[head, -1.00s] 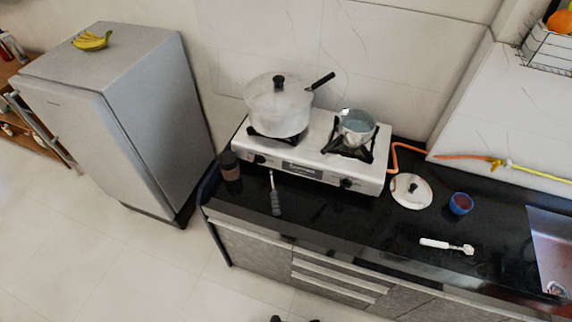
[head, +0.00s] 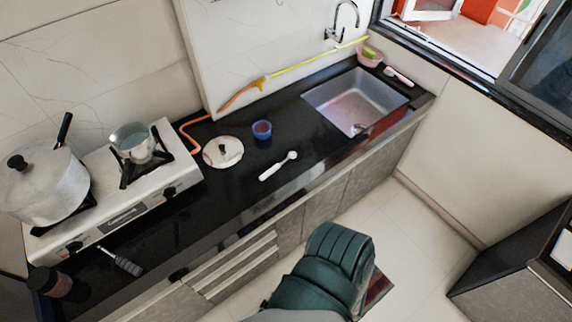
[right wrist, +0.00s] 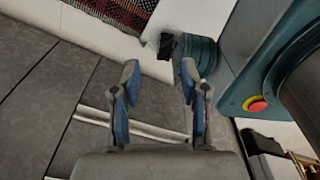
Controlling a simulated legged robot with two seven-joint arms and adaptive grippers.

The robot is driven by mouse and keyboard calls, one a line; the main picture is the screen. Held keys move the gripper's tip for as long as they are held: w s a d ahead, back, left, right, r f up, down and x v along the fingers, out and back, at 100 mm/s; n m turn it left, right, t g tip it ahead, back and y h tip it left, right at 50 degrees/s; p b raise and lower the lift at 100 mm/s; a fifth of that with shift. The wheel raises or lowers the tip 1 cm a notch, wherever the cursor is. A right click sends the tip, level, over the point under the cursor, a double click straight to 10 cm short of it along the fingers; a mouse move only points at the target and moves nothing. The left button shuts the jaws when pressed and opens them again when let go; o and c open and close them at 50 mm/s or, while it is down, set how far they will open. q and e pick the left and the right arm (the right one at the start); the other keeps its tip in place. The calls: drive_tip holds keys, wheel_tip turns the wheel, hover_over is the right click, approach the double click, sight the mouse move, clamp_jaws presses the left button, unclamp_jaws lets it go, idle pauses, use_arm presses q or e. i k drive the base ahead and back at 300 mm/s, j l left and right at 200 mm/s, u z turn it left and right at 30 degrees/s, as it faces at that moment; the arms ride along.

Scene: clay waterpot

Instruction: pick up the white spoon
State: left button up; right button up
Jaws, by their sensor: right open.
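The white spoon (head: 277,167) lies flat on the black countertop (head: 235,190) in the head view, near the counter's front edge, right of the pot lid and below the blue cup. My right gripper (right wrist: 158,80) shows in the right wrist view with its two blue-padded fingers apart and nothing between them. The spoon does not show in that view. Neither gripper's fingers show in the head view. My left gripper is not visible.
A lid (head: 223,152), a blue cup (head: 262,130) and an orange hose (head: 190,131) are near the spoon. The stove (head: 125,190) with a pot (head: 42,185) stands left. The sink (head: 355,100) is right. Grey drawers (head: 240,265) are below the counter.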

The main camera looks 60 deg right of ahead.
sight(292, 155)
drive_tip(key=z, duration=1.85)
